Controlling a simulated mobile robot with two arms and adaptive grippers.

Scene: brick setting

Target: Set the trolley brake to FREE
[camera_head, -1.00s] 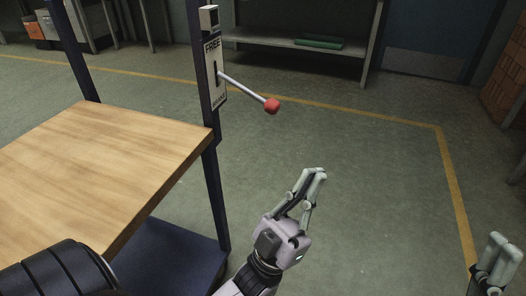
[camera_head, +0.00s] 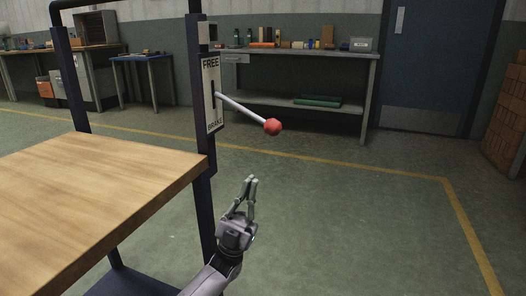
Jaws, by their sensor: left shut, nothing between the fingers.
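The trolley (camera_head: 110,180) has a wooden top and a dark blue frame. On its upright post is a pale plate (camera_head: 211,70) marked FREE at the top and BRAKE at the bottom. The brake lever (camera_head: 240,106) is a light rod coming out of the plate's slot near mid-height, slanting down to the right to a red knob (camera_head: 273,127). My left gripper (camera_head: 250,180) is shut and empty, pointing up, below and slightly left of the knob in the picture, apart from it. My right gripper is out of view.
Open green floor with a yellow line (camera_head: 465,230) lies right of the trolley. A workbench (camera_head: 300,55) with small items stands at the back, beside a dark door (camera_head: 435,60). Bricks (camera_head: 508,125) are stacked at the right edge.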

